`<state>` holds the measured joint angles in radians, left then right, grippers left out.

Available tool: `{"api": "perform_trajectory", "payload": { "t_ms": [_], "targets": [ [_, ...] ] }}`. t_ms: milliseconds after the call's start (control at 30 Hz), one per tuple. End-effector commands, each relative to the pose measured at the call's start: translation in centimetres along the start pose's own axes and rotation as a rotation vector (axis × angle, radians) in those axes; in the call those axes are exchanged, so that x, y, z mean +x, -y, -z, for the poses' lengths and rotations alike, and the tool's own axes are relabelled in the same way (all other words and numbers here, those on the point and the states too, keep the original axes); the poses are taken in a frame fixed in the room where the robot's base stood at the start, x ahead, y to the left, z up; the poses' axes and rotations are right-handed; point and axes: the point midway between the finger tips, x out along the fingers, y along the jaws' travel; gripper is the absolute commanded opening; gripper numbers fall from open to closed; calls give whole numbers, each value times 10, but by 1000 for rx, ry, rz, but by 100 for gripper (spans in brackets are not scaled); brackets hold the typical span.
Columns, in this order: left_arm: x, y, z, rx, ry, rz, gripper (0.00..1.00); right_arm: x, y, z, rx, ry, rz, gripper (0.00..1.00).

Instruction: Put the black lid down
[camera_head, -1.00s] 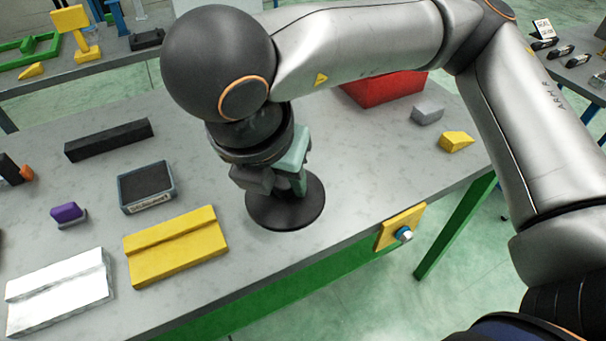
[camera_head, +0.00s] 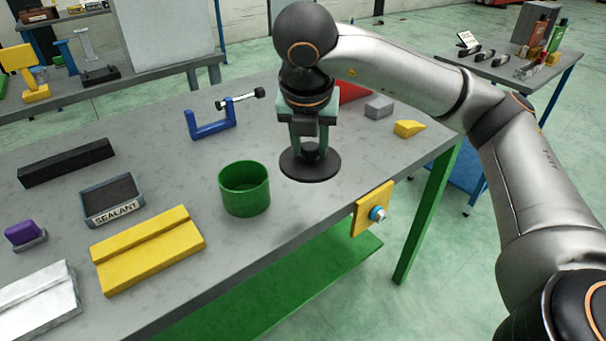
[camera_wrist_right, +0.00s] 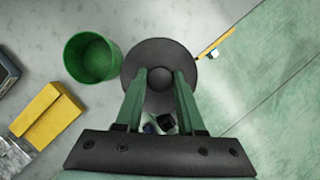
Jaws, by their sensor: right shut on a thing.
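The black lid (camera_head: 306,168) is a round dark disc with a knob in its middle. It is at the front part of the grey table, right of an open green pot (camera_head: 244,190). My right gripper (camera_head: 308,148) is above the lid, pointing down, with its fingers at the knob. In the right wrist view, the two green fingers (camera_wrist_right: 160,78) are on either side of the knob of the lid (camera_wrist_right: 146,56). The lid lies beside the green pot (camera_wrist_right: 90,58). I cannot tell whether it touches the table. My left gripper is not in view.
A blue clamp (camera_head: 212,122) lies behind the pot. A yellow block (camera_head: 150,248), a sealant tray (camera_head: 112,200) and a black bar (camera_head: 66,162) are to the left. A grey block (camera_head: 379,107) and a yellow wedge (camera_head: 409,128) are to the right. The table's front edge is close to the lid.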

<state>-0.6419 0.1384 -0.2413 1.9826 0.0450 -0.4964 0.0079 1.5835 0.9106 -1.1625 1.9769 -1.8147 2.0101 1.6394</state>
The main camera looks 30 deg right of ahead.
Motion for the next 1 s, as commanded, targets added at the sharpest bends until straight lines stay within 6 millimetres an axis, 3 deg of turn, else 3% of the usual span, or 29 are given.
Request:
{"api": "perform_trajectory", "payload": {
  "t_ms": [133, 333, 500, 833, 1000],
  "targets": [
    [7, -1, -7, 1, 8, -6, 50, 31, -7, -22, 4, -8, 4, 0],
    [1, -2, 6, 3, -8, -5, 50, 66, -17, -61, 4, -3, 6, 0],
    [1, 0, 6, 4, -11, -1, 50, 105, -23, -69, 0, -3, 4, 0],
    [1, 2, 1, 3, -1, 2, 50, 139, -27, -79, 1, -1, 3, 0],
    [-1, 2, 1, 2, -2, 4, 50, 160, -27, -69, -1, -1, 2, 0]
  ]
}}
